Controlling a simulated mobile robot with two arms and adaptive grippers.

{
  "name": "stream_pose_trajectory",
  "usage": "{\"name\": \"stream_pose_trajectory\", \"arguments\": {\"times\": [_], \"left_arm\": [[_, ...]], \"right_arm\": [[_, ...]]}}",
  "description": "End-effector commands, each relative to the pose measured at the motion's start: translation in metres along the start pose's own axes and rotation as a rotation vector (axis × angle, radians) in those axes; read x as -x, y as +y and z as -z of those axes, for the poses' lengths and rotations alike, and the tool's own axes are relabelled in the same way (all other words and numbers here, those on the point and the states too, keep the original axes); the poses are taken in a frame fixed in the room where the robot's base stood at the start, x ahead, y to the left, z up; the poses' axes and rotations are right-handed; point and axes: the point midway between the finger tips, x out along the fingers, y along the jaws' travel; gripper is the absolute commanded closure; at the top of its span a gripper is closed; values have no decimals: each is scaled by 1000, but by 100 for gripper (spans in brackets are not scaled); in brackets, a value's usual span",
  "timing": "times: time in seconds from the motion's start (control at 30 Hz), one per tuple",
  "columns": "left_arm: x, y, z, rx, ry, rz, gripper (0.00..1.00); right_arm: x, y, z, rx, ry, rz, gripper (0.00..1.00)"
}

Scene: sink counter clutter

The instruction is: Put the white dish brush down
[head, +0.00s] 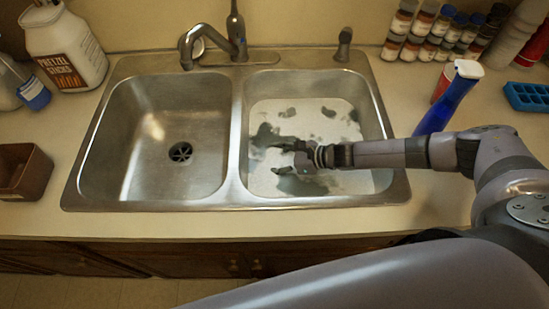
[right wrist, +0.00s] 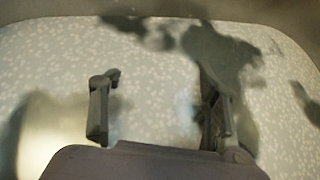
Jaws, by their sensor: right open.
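I cannot make out a white dish brush in either view. My right gripper (head: 284,158) reaches into the right sink basin (head: 380,108) from the right. In the right wrist view the fingers of this gripper (right wrist: 158,98) are spread apart with nothing between them. Below them is a pale speckled surface (right wrist: 60,70) with dark shadow-like patches. My left gripper is not in view.
The left basin (head: 200,110) is empty. The faucet (head: 236,40) stands behind the divider. A blue thing with a white top (head: 445,105) stands right of the sink. A brown box (head: 20,172) and a pretzel jar (head: 65,50) are at left.

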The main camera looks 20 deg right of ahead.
Motion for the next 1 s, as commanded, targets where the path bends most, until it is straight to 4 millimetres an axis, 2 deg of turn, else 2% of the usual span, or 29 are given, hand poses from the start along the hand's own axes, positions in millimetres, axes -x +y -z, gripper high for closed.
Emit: {"name": "stream_pose_trajectory", "arguments": {"times": [0.13,0.4,0.6,1.0], "left_arm": [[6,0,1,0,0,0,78],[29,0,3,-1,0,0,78],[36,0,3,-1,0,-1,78],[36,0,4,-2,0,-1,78]], "right_arm": [[4,0,-6,0,0,0,44],[50,-1,-5,-2,3,2,44],[73,0,-4,0,1,0,44],[77,0,-3,0,0,0,44]]}}
